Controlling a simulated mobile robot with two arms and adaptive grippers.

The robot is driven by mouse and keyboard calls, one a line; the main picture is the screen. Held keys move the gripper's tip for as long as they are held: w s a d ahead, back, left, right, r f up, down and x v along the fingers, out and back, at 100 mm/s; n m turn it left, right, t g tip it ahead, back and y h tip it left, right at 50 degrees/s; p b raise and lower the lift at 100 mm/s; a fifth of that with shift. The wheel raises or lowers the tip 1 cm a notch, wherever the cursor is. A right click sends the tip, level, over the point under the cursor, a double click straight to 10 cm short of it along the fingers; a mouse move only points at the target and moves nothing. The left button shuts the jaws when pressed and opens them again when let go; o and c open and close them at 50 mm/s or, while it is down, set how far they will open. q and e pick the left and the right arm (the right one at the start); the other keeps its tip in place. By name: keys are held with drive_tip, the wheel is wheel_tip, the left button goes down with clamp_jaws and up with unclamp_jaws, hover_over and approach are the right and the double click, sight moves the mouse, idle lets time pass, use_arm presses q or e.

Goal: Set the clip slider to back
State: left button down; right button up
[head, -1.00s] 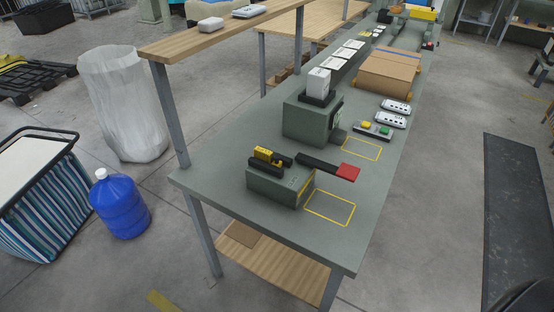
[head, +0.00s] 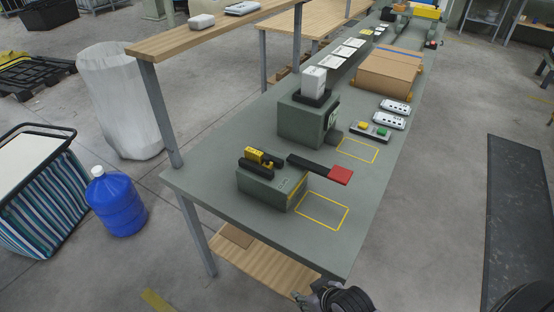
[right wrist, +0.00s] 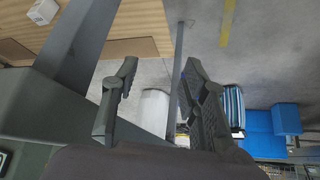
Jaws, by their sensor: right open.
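A grey-green box (head: 262,193) stands near the front end of the workbench in the head view. On its top a yellow slider block (head: 263,156) sits between two black rails, toward the far side. I take this block to be the clip slider; its marked positions are too small to read. A black bar with a red end (head: 340,175) extends beside the box. My right gripper (head: 312,296) shows partly at the bottom edge, below the bench's front corner and well apart from the box. In the right wrist view its two fingers (right wrist: 154,82) are spread with nothing between them. My left gripper is not in view.
The workbench (head: 235,222) has bare room in front of the box and inside the yellow outline. A second grey-green unit (head: 303,122) with a white block stands behind. A post (head: 158,115) and raised wooden shelf (head: 215,35) flank the left side. A lower wooden shelf (head: 262,262) lies beneath.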

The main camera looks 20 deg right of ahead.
wheel_tip(320, 180, up, 10)
drive_tip(key=w+t, duration=0.2)
drive_tip(key=w+r+t+y, duration=0.1)
drive_tip(key=w, duration=0.1)
drive_tip(key=w+r+t+y, duration=0.1)
drive_tip(key=w+t, duration=0.1)
drive_tip(key=w, duration=0.1)
drive_tip(key=w+d+r+n+t, duration=0.1)
drive_tip(key=w+r, duration=0.1)
drive_tip(key=w, duration=0.1)
drive_tip(key=shift+w+t+y, duration=0.1)
drive_tip(key=shift+t+y, duration=0.2)
drive_tip(key=shift+y, duration=0.1)
drive_tip(key=w+d+r+t, duration=0.5)
drive_tip(key=r, duration=0.2)
drive_tip(key=p, duration=0.2)
approach(270, 159)
drive_tip(key=shift+m, duration=0.3)
drive_tip(key=x, duration=0.9)
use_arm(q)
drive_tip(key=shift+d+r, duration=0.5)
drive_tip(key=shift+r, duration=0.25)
use_arm(e)
drive_tip(key=shift+r, duration=0.1)
drive_tip(key=shift+c, duration=0.4)
clamp_jaws()
